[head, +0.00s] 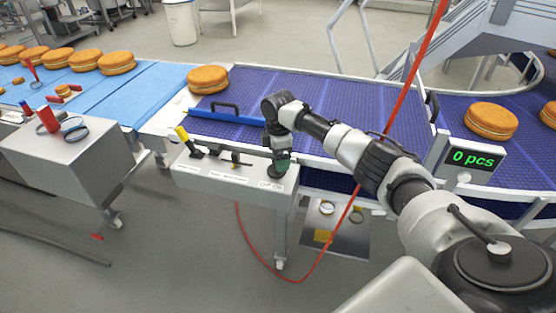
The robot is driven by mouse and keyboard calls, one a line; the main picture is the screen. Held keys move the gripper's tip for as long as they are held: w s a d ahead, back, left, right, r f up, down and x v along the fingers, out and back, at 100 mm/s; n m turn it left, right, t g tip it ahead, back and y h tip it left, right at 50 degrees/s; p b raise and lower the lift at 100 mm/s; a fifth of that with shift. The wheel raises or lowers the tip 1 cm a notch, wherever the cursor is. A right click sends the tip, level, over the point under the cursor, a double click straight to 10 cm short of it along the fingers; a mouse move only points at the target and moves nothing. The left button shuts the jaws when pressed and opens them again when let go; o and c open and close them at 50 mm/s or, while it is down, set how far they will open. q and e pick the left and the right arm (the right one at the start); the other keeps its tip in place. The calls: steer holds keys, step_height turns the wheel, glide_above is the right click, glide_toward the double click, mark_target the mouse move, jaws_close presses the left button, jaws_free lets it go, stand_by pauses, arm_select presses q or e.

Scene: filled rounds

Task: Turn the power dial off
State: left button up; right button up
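A grey control box (222,178) stands in front of the conveyor, with a yellow-handled lever (184,136) at its left and a black lever (236,158) in its middle. My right arm comes in from the right, and my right gripper (281,165) points down at the right end of the box top. The power dial cannot be made out separately; the gripper covers that spot. Whether the fingers are open or shut on something is too small to tell. My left gripper is not in view.
A counter (472,160) reads "0 pcs". A red cable (405,85) passes near my arm. A metal box (75,155) stands left.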

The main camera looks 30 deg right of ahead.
step_height(320, 180, down, 3)
steer(key=shift+w+f, duration=0.1)
steer(key=shift+w, duration=0.05)
steer(key=shift+c, duration=1.3)
steer(key=c, duration=0.7)
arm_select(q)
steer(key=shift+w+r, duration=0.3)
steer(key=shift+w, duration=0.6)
arm_select(e)
steer(key=shift+o, duration=0.2)
